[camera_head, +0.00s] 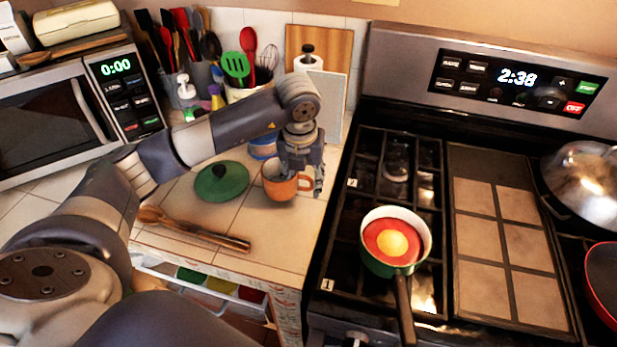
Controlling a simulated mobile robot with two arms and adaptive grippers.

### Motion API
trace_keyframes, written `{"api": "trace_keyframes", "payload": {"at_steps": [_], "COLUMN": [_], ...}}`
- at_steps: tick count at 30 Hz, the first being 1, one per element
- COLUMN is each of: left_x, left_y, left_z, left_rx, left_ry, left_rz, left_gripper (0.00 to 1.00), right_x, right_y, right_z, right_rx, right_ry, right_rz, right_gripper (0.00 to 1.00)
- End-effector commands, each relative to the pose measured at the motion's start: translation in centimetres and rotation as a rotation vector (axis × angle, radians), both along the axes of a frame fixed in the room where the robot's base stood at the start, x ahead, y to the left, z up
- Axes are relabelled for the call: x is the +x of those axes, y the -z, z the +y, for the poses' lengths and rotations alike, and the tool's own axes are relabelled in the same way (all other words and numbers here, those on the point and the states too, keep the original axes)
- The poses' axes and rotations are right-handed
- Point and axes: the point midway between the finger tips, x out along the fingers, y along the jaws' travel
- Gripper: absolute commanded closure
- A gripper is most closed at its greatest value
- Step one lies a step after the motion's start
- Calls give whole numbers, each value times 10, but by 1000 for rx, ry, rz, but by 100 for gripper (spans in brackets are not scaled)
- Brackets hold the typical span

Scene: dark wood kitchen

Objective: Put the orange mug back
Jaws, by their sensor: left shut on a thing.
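The orange mug (279,187) is upright at the tiled counter, in front of the blue container. My left gripper (304,180) comes down from above at the mug's right side, where its handle is. It is shut on the mug, with one finger showing just right of the handle. The exact contact is partly hidden, and I cannot tell whether the mug's base touches the counter. My right gripper is not in view.
A green lid (221,183) lies left of the mug, and wooden utensils (200,230) lie in front. A blue container (263,147) stands behind. An open drawer (215,296) is below the counter.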

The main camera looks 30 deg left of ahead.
Motion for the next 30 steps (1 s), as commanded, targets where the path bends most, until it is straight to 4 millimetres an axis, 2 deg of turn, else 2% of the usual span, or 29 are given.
{"api": "trace_keyframes", "payload": {"at_steps": [3, 7, 10, 18, 29, 30], "left_x": [18, 27, 28, 28, 29, 28], "left_y": [-1, 2, 7, 36, 42, 41], "left_z": [1, 2, 2, 3, 2, 2], "left_rx": [-2, 0, 0, 0, -1, -1], "left_ry": [-2, 0, 1, 1, 1, 1], "left_rz": [-1, 0, 2, 0, -1, 0], "left_gripper": [96, 96, 96, 96, 96, 49], "right_x": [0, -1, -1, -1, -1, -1], "right_y": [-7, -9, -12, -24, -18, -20], "right_z": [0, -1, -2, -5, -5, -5], "right_rx": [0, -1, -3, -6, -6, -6], "right_ry": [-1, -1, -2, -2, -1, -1], "right_rz": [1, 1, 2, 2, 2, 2], "right_gripper": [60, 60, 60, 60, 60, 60]}}
